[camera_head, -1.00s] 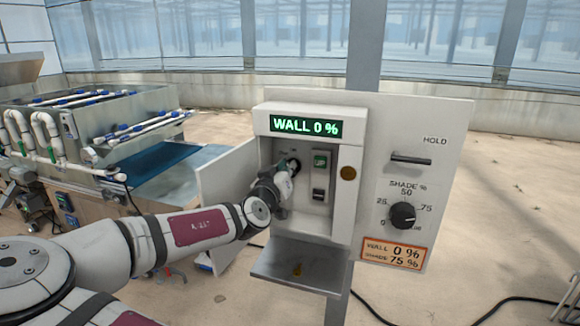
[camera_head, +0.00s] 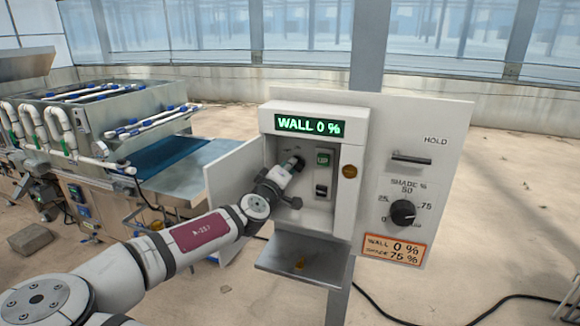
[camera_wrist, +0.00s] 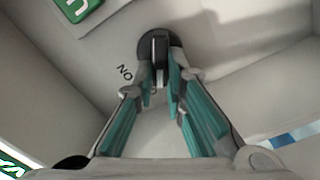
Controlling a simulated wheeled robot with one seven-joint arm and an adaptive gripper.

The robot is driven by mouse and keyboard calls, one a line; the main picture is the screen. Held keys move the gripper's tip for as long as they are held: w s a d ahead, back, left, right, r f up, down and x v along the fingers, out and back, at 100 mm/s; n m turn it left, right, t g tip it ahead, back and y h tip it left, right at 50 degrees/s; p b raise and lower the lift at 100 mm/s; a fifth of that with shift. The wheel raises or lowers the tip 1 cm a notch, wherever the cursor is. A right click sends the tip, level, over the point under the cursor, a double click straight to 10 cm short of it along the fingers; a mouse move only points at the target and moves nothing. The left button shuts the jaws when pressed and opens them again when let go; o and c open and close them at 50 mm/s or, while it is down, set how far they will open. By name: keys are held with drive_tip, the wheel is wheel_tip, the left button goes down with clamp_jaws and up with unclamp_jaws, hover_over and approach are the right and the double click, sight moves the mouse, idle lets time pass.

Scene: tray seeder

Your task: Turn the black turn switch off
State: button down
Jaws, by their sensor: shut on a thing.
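The black turn switch (camera_wrist: 157,40) sits on the back wall inside the open wall box (camera_head: 262,128). In the wrist view its raised grip bar stands upright in the picture, with the printed word "ON" (camera_wrist: 125,73) upside down to its lower left. My gripper (camera_wrist: 161,78), with teal finger pads, is shut on the switch's grip bar from both sides. In the head view my gripper (camera_head: 288,171) reaches into the box at its left side and hides most of the switch.
A green "UP" button (camera_head: 323,159) and a dark rocker (camera_head: 321,190) are right of the switch. The box's lower flap (camera_head: 300,258) hangs open below. The display (camera_head: 310,126) reads WALL 0 %. A shade dial (camera_head: 403,212) and a hold handle (camera_head: 412,159) are further right.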

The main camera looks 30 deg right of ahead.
drive_tip(key=shift+f, duration=0.1)
idle(0.4)
drive_tip(key=c, duration=1.6)
unclamp_jaws()
drive_tip(key=shift+c, duration=0.2)
drive_tip(key=v, duration=1.2)
